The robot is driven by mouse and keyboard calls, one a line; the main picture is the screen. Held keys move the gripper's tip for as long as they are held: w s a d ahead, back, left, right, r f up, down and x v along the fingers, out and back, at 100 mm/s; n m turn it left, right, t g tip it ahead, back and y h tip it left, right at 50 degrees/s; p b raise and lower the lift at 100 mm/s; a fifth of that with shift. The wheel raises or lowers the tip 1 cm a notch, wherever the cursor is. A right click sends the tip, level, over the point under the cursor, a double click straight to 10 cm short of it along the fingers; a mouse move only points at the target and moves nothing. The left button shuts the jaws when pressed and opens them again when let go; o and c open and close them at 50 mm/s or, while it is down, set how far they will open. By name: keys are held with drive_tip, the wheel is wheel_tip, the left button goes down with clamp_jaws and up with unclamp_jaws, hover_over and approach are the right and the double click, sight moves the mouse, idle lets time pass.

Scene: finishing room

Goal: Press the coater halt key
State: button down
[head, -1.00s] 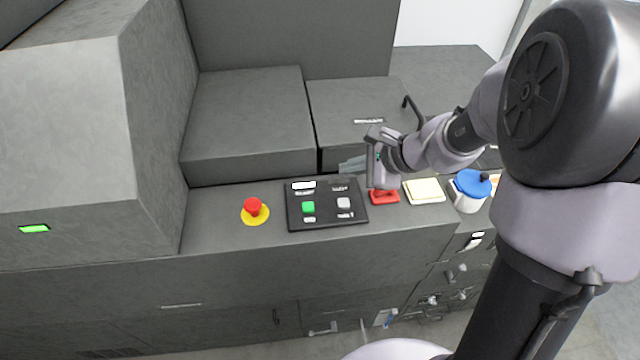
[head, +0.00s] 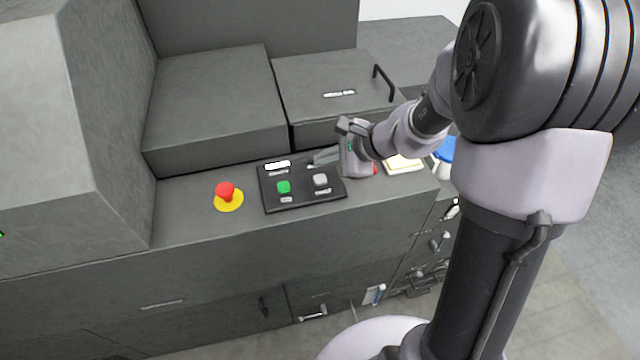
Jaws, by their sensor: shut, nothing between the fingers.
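A black control panel (head: 298,203) lies on the grey machine ledge in the head view. It carries a green key (head: 284,187) at left and a light grey key (head: 320,180) at right. The small labels by both keys are too blurred to read, so I cannot tell which one is marked halt. My gripper (head: 314,160) is shut and empty. Its fingers point left over the panel's upper right edge, behind the grey key in the picture. They look apart from both keys, but their height is hard to judge.
A red mushroom button (head: 225,191) on a yellow base (head: 229,203) stands left of the panel. A red item (head: 375,170), partly hidden by my gripper, a cream pad (head: 403,165) and a blue-lidded container (head: 446,150) are to the right. Raised grey housings (head: 215,105) stand behind.

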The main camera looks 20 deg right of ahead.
sight(324, 180)
drive_tip(key=shift+f+b, duration=1.2)
drive_tip(key=shift+f, duration=0.3)
idle(0.8)
drive_tip(key=shift+f+b, duration=0.45)
drive_tip(key=shift+b, duration=0.2)
drive_tip(key=shift+f+b, duration=0.45)
drive_tip(key=shift+b, duration=0.05)
drive_tip(key=shift+r, duration=0.15)
idle(0.5)
drive_tip(key=shift+r+p, duration=0.65)
drive_tip(key=shift+r, duration=0.1)
drive_tip(key=shift+r+p, duration=1.9)
drive_tip(key=shift+r, duration=0.6)
